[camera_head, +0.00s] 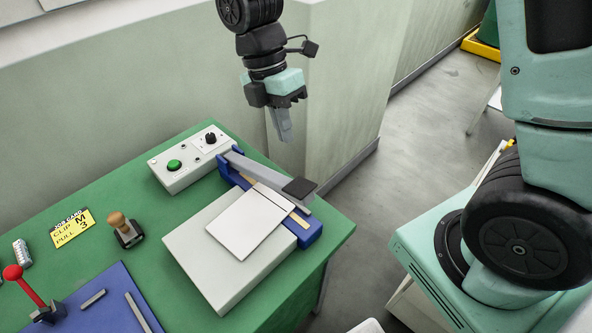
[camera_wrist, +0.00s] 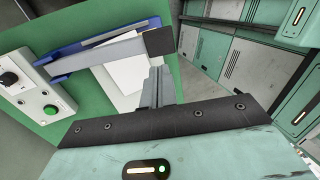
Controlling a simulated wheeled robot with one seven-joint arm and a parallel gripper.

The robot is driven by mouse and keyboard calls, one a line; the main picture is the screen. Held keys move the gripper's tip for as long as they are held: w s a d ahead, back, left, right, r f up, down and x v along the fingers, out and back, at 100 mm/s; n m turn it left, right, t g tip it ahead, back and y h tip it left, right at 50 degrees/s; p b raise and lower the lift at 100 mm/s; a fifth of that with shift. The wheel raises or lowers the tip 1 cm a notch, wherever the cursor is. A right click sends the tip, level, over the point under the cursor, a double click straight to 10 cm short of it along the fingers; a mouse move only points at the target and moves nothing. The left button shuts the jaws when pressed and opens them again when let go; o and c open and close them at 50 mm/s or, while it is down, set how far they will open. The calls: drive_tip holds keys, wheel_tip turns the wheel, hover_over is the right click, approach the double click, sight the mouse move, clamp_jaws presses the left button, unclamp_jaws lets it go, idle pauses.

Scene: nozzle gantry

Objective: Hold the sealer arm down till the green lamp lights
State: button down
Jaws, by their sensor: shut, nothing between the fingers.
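The sealer arm (camera_head: 262,174) is a grey bar with a black pad (camera_head: 299,188) on its free end. It slants up over a blue sealer base (camera_head: 309,234), leaving a gap above a tan strip. A white pouch (camera_head: 240,228) lies on a pale block with its edge at the sealer. My gripper (camera_head: 285,136) is shut and empty, above and behind the pad, apart from it. The wrist view shows my fingertips (camera_wrist: 156,72) just below the pad (camera_wrist: 159,41) in the picture. A control box (camera_head: 187,168) carries a round green lamp or button (camera_head: 174,165); whether it is lit is unclear.
The control box has a black knob (camera_head: 211,138). A wooden-handled stamp (camera_head: 124,231), a yellow job card (camera_head: 71,227) and a red-knobbed lever (camera_head: 27,288) are on the left of the green table (camera_head: 205,186). A wall edge stands behind my gripper. Floor is open to the right.

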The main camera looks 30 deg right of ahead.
sight(299, 186)
drive_tip(key=p+x, duration=0.3)
drive_tip(key=x, duration=0.8)
